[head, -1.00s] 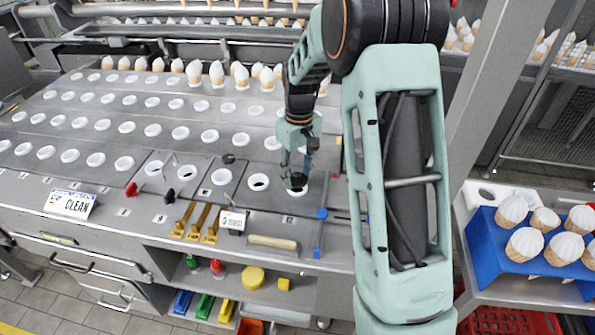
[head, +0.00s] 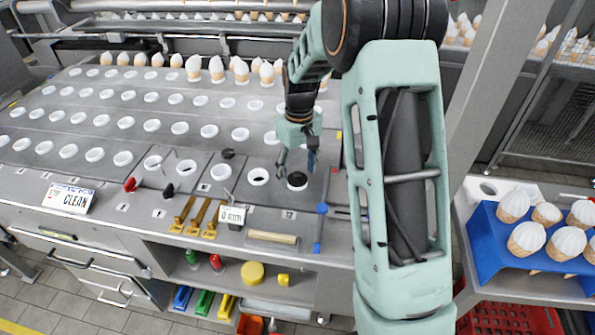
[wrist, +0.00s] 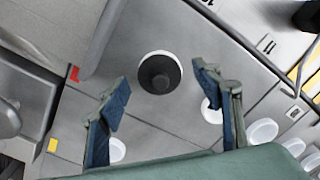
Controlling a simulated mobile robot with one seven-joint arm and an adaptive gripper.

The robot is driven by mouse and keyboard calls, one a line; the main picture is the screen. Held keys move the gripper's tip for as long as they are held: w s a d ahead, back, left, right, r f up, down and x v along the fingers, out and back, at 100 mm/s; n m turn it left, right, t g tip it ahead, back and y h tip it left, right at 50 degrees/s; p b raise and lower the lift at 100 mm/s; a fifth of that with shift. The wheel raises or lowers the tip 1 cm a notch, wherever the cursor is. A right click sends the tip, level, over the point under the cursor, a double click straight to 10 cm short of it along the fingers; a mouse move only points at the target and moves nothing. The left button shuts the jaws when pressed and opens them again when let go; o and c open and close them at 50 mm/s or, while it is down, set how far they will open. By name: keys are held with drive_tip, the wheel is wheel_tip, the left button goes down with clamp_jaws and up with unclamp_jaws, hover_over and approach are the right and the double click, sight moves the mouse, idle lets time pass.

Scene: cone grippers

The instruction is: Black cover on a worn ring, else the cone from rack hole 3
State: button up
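A black cover (head: 297,180) sits in a white ring at the front right of the steel plate, below my gripper. The wrist view also shows the cover (wrist: 160,76), dark and round, with the white rim (wrist: 146,54) around it. My gripper (head: 296,165) is open and empty above it, its two blue-padded fingers spread on either side. Another white ring (head: 258,176) just to the left has a dark centre. Several cones (head: 514,202) with white tops stand in a blue rack (head: 487,232) at the right. The rack's hole numbers are not readable.
Several rows of white rings cover the plate (head: 95,120), with upright cones along its back. A small black disc (head: 228,153) lies on it. A CLEAN sign (head: 68,198), yellow tools (head: 196,217) and a wooden-looking handle (head: 272,237) lie at the front edge. A post stands at right.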

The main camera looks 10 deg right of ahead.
wheel_tip(320, 180, up, 12)
drive_tip(key=shift+d, duration=0.15)
idle(0.5)
idle(0.4)
